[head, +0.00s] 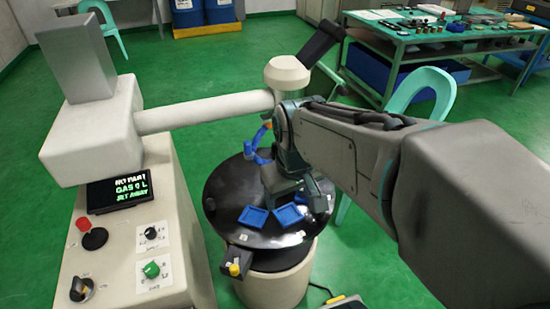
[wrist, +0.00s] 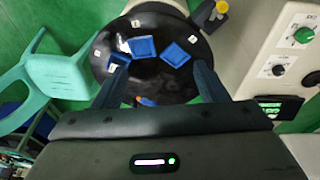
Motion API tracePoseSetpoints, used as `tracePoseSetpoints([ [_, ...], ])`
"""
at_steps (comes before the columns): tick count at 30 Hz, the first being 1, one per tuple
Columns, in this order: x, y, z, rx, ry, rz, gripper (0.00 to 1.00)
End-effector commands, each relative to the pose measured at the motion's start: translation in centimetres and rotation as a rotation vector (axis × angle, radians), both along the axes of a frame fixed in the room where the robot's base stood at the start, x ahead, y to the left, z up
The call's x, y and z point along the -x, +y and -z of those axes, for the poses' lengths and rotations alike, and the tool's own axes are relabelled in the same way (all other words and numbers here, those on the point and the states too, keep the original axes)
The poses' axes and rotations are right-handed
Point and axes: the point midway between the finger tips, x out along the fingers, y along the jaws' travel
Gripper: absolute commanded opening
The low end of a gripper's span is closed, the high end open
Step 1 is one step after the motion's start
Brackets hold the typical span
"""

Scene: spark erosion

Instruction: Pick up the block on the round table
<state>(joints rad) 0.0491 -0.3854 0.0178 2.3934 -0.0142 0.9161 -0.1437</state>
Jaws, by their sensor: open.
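The round table (head: 232,190) is black and glossy, on a pale drum-like base. It also shows in the wrist view (wrist: 150,78). Two blue square trays lie flat on it, a left one (head: 254,217) and a right one (head: 289,215); both also show in the wrist view. A smaller blue piece (wrist: 117,60) lies by the left finger there; I cannot tell whether it is the block. My gripper (wrist: 160,64) is open and empty, above the table, its fingers spread either side of the trays. In the head view my gripper hides part of the tabletop.
A beige machine with a control panel (head: 140,225) stands left, its horizontal arm (head: 205,112) reaching over the table. A blue bent hose (head: 254,148) hangs at the back. A yellow-knobbed fixture (head: 236,266) sits at the front edge. A teal chair (head: 425,90) stands behind my arm.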

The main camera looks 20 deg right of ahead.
Motion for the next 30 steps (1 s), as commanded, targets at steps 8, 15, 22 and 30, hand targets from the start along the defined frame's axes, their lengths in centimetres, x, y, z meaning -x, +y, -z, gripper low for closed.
tracePoseSetpoints([
  [8, -9.6, -4.4, 2.7, 0.086, 0.111, -0.358, 0.66],
  [15, -16.9, -9.6, 6.9, 0.1, 0.182, -0.681, 0.66],
  [22, -20.8, -13.5, 10.4, 0.086, 0.209, -0.893, 0.66],
  [30, -21.7, -14.7, 13.2, 0.078, 0.214, -0.962, 0.66],
])
